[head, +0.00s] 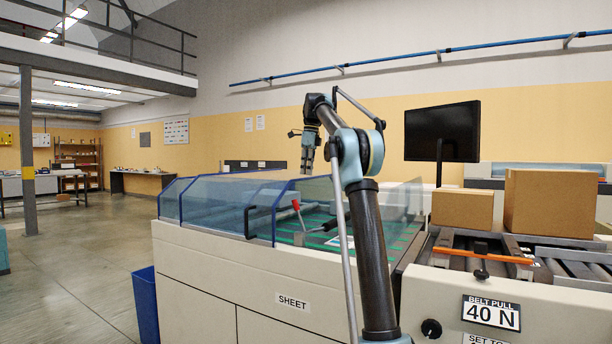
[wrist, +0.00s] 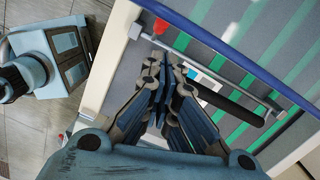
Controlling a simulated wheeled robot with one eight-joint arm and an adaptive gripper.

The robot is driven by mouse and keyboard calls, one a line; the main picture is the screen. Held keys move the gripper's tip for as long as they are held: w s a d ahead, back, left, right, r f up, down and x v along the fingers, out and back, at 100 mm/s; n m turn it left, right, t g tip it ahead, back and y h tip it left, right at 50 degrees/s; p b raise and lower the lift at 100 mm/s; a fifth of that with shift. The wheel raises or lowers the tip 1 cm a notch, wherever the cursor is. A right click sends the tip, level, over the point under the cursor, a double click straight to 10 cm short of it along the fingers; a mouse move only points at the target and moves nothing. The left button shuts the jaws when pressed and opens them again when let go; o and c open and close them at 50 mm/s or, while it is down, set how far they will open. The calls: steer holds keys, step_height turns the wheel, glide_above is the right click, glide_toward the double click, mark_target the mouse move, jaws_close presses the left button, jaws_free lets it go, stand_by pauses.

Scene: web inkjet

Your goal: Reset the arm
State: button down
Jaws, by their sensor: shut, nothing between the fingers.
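My arm rises in the middle of the head view, bent at the elbow, with my gripper (head: 307,160) hanging down above the clear-guarded machine (head: 230,262) labelled SHEET. In the wrist view my gripper (wrist: 163,62) is shut with its fingers together and nothing between them. Below it lie the machine's green-striped bed (wrist: 225,40), a metal bar (wrist: 225,82) with a black roller or grip (wrist: 232,105), and a red knob (wrist: 159,26). The red-handled lever (head: 297,206) also shows in the head view behind the guard.
A conveyor with two cardboard boxes (head: 462,208) (head: 552,203) and a black monitor (head: 442,132) stand at the right. A blue bin (head: 145,304) is beside the machine. The guard's blue edge (wrist: 235,50) runs close to my gripper in the wrist view. Floor at left is open.

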steer(key=shift+s, duration=0.1)
